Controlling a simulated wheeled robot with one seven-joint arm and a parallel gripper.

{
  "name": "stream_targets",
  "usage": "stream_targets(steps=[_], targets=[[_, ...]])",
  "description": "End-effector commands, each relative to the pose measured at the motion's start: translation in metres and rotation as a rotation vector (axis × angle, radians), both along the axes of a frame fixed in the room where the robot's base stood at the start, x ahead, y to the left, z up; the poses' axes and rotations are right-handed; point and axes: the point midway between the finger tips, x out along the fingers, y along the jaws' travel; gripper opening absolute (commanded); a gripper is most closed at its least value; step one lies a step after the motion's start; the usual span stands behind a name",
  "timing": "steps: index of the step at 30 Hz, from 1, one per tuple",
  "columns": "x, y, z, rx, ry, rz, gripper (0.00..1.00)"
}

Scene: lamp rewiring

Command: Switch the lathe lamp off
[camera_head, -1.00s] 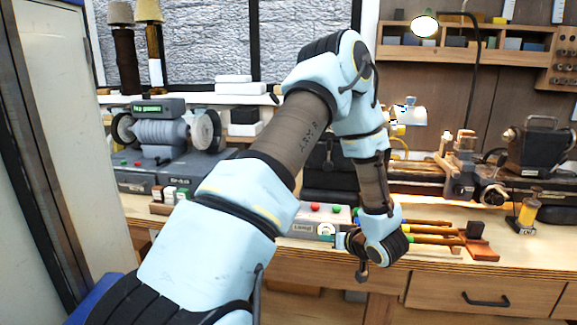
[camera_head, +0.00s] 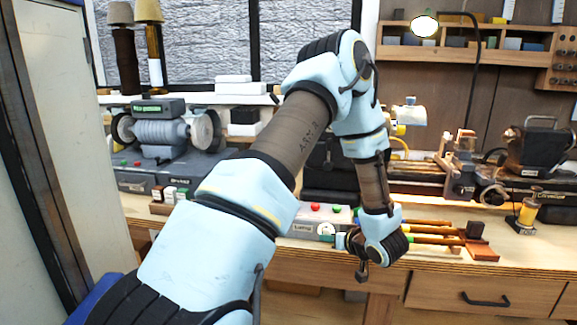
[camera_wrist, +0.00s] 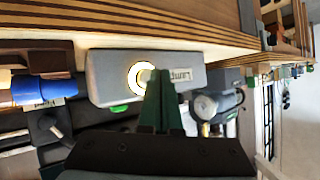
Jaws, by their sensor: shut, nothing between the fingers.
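The lathe lamp (camera_head: 408,115) is a small pale head over the lathe, behind my arm in the head view; its shade shows no clear glow. A grey switch box (camera_head: 303,229) stands at the bench's front edge, with a red and a green button on top and a round pale switch on its front. In the wrist view the box (camera_wrist: 107,65) carries a label reading "Lamp" beside a round switch (camera_wrist: 138,74) with a bright ring. My gripper (camera_wrist: 154,82) is shut and empty, its green fingertips overlapping the switch's edge; I cannot tell whether they touch it.
The lathe (camera_head: 425,180) stands behind the box. Rods in a wooden rack (camera_head: 482,250) lie right of my gripper. A bench grinder (camera_head: 160,132) is at the left. A second lamp (camera_head: 424,26) glows above. The floor in front of the bench is partly hidden by my arm.

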Motion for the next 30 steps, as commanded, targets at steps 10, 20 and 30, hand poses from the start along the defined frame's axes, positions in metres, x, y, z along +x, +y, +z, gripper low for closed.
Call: stream_targets(steps=[10,20,30], targets=[[0.0,0.0,0.0,0.0,0.0,0.0,0.0],[0.0037,-0.0009,0.0007,-0.001,0.0,0.0,0.0],[0.009,-0.0018,0.0002,-0.001,0.0,-0.001,0.0]])
